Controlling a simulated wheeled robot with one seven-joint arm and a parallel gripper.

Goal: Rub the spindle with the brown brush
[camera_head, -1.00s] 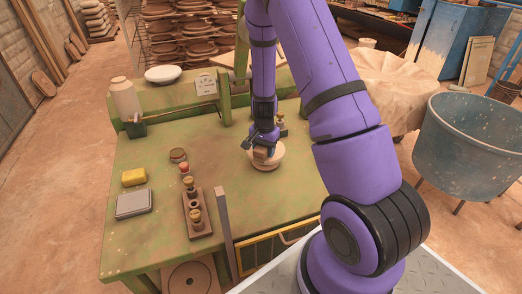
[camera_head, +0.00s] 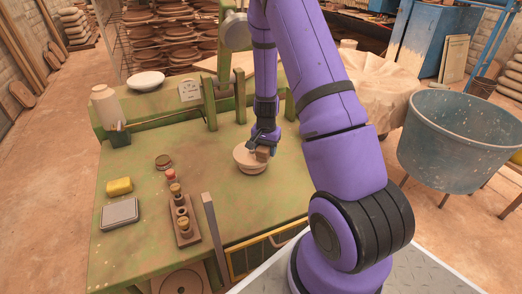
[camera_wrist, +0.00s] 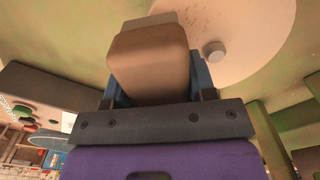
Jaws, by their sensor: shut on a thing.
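My gripper (camera_head: 264,147) is shut on a brown block (camera_head: 262,155), which I take to be the brown brush. In the wrist view the block (camera_wrist: 150,60) fills the space between the jaws, with a paler part at its far end. It is over the right part of a round cream dish (camera_head: 247,163) on the green bench. The dish also shows in the wrist view (camera_wrist: 255,30), with a short grey stub (camera_wrist: 214,52) standing on it beside the block. The stub may be the spindle; I cannot tell for sure. Whether the block touches anything is unclear.
The green bench (camera_head: 150,210) holds a wooden rack with knobbed pieces (camera_head: 184,222), a yellow sponge (camera_head: 119,186), a grey box (camera_head: 120,212) and a small round tin (camera_head: 163,162). Green posts (camera_head: 209,104) rise behind the dish. A blue tub (camera_head: 455,140) stands at right.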

